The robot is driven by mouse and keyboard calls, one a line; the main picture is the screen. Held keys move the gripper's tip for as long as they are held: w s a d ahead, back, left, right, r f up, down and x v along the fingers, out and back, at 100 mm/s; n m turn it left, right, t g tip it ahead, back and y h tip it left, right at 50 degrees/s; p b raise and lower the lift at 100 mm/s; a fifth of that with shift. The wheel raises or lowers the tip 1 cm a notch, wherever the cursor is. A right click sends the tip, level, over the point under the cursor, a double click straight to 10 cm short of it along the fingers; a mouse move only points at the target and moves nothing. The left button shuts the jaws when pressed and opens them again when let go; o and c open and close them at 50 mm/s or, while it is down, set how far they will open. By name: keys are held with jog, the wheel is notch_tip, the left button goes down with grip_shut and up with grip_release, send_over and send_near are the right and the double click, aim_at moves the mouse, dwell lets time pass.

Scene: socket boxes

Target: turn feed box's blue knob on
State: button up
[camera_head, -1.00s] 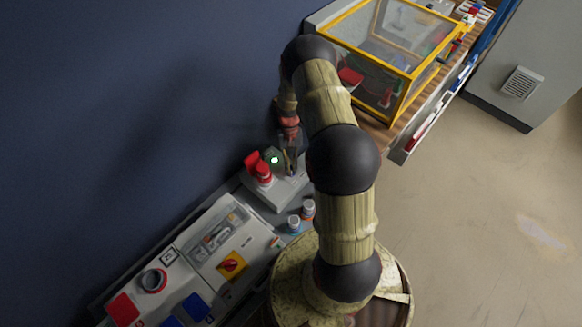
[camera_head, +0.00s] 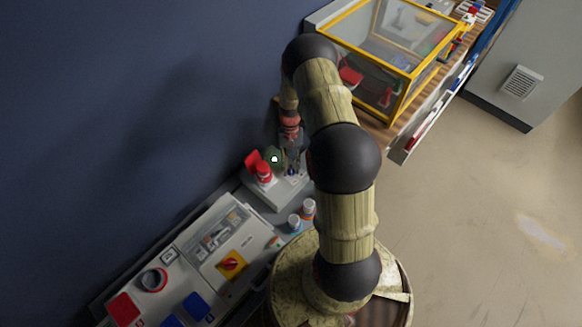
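A small light grey box (camera_head: 275,196) stands on the bench against the dark blue wall; I take it as the feed box, though no label is legible. It carries red parts (camera_head: 263,172) at its left and a small dark blue knob (camera_head: 291,172) at its right. My gripper (camera_head: 290,167) points down over the right part of this box, with its fingers around or just above the blue knob. The fingers are small and dark here, so contact and opening are unclear. My arm covers the area just right of the box.
Two small white-capped bottles (camera_head: 301,215) stand near the box's front. A larger grey panel box (camera_head: 225,245) with a yellow-and-red switch (camera_head: 231,263) lies at lower left. A yellow-framed clear case (camera_head: 385,60) stands at upper right. The floor at right is free.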

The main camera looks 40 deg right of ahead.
jog(key=v, duration=1.2)
jog(key=shift+w, duration=0.15)
dwell(0.4)
